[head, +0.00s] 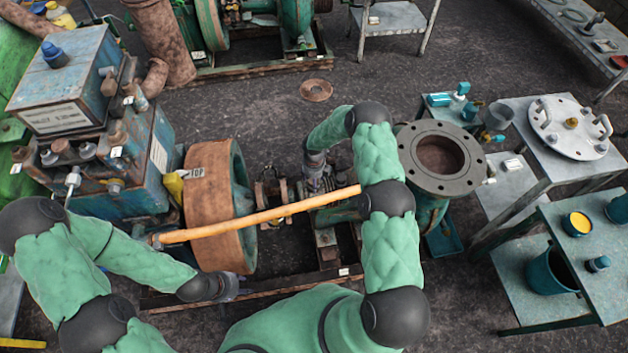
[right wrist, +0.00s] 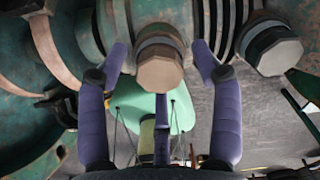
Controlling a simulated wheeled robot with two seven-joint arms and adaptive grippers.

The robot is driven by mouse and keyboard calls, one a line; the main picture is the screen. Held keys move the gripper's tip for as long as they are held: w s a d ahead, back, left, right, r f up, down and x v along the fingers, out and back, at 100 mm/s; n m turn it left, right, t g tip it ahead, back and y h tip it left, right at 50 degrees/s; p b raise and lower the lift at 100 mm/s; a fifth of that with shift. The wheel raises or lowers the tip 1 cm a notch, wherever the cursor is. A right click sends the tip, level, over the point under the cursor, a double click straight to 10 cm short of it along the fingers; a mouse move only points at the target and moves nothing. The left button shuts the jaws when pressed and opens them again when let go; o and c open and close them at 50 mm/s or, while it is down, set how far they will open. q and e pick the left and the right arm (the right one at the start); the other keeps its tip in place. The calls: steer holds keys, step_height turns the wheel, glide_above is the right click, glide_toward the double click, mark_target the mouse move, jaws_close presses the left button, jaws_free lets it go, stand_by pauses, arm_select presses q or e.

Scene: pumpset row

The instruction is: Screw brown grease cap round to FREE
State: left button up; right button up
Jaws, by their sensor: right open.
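A brown hexagonal cap (right wrist: 160,72), which looks like the grease cap, faces the camera in the right wrist view. My right gripper (right wrist: 160,52) is open, with one purple finger on each side of this cap. A gap shows beside the cap on both sides. No FREE mark is readable. In the head view my right gripper (head: 318,178) reaches down among the pump parts, and the cap cannot be made out there. My left gripper (head: 230,288) is low by the base frame, below the large brown wheel; its fingers are too small to judge.
A second hexagonal cap (right wrist: 274,50) sits close to my right finger. An orange-brown bar (head: 260,214) crosses in front of the brown wheel (head: 208,190). A flanged pipe (head: 440,185) stands right of my right arm. Tables with parts (head: 560,215) stand further right.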

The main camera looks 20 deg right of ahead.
stand_by(0.5)
steer(key=shift+m+b, duration=0.3)
steer(key=shift+m, duration=0.6)
steer(key=shift+m+b, duration=0.4)
steer(key=shift+m, duration=0.4)
steer(key=shift+m+b, duration=0.35)
steer(key=shift+m, duration=0.45)
